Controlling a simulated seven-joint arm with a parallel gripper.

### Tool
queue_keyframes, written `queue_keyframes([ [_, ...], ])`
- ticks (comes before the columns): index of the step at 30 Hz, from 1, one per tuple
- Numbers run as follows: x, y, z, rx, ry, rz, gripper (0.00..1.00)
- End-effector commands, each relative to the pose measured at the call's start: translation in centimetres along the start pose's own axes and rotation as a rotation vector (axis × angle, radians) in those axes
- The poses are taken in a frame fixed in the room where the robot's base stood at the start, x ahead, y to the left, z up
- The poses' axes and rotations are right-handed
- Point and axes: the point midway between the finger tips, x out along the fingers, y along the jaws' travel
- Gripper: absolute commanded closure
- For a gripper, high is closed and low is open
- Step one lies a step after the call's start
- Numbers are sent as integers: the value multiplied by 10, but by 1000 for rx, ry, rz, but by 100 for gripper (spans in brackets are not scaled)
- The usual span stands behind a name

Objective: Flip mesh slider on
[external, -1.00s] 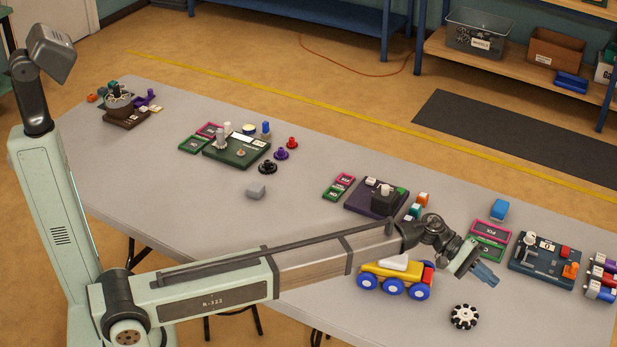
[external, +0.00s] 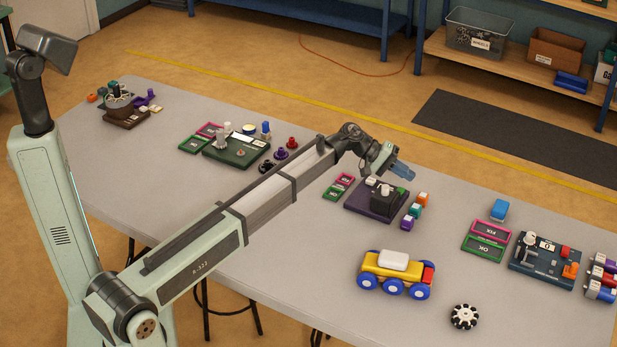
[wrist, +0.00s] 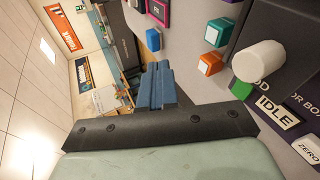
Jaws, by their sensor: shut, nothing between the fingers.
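My gripper (external: 404,173) is shut and empty. It is in the air above the far side of a purple board (external: 355,207), pointing right. Its blue fingers (wrist: 155,88) are together in the wrist view. The board carries a dark block with a pale knob (external: 385,188), a white piece and a green piece. In the wrist view I see a white round knob (wrist: 260,66) on a dark body and labels reading "IDLE" (wrist: 276,107) and "ZERO" (wrist: 308,150). I cannot make out a label for the mesh slider, so I cannot tell which part it is or its setting.
Small orange (external: 422,199), teal and purple blocks stand right of the board. Pink and green trays (external: 332,193) lie to its left. A green board (external: 236,151) is farther left, a dark blue board (external: 545,262) right. A toy truck (external: 393,283) and wheel (external: 464,317) are nearer.

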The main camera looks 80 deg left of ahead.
Motion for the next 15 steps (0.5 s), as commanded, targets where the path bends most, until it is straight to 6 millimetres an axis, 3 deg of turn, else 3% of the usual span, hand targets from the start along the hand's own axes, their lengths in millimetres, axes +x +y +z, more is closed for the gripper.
queue_keyframes([
  [1, -19, -7, -16, 8, 25, -10, 100],
  [6, -80, -34, -58, 39, 98, -54, 100],
  [15, -194, -87, -118, 92, 214, -144, 100],
])
